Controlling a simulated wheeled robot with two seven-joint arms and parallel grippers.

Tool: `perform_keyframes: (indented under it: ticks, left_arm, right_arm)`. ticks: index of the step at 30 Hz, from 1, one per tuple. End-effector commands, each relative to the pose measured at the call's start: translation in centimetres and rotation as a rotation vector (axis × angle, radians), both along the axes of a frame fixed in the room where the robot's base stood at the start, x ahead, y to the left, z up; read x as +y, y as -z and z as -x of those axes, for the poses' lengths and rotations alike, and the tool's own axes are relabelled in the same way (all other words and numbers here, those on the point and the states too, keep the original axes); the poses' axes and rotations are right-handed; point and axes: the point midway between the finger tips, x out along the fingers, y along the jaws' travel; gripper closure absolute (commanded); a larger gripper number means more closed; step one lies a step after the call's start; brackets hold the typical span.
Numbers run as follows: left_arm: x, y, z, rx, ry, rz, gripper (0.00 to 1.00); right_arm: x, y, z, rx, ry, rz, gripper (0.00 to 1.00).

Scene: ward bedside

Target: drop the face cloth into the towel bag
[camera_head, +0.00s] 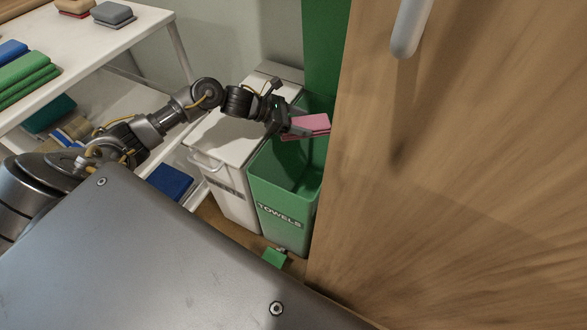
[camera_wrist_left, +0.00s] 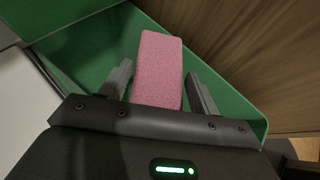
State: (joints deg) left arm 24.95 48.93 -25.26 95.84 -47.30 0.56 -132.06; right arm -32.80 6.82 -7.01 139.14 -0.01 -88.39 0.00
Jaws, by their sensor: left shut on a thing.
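The face cloth is a pink folded block (camera_head: 312,124), held over the green towel bag. It also shows in the left wrist view (camera_wrist_left: 158,68), between the two fingers. My left gripper (camera_head: 294,130) is shut on it; the gripper shows from behind in the left wrist view (camera_wrist_left: 160,90). The towel bag (camera_head: 284,213) is an open-topped green bin lettered "TOWELS". Its green wall fills much of the left wrist view (camera_wrist_left: 232,103). The cloth is above the opening, towards its far side. Part of the bag's inside is hidden. My right gripper is not in view.
A white lidded bin (camera_head: 228,178) stands left of the bag. A wooden panel with a pale handle (camera_head: 408,30) is close on the right. A white shelf (camera_head: 95,62) at left holds folded green cloths (camera_head: 28,78). A green pedal (camera_head: 276,258) juts out in front.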

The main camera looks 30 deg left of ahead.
Motion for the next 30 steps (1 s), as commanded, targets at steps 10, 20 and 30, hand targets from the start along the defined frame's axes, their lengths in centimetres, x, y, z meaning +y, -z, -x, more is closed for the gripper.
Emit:
perform_keyframes:
  ticks: [10, 20, 30]
  left_arm:
    - [0.0, 0.4, 0.0, -0.001, 0.000, 0.001, 0.64]
    - [0.0, 0.4, 0.0, 0.000, 0.000, 0.000, 0.12]
    - [1.2, -0.2, 0.8, 0.000, -0.001, -0.004, 0.12]
  right_arm:
    - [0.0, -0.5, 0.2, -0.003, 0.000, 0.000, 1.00]
    - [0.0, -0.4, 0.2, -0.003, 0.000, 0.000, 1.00]
    - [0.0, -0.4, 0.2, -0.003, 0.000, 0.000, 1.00]
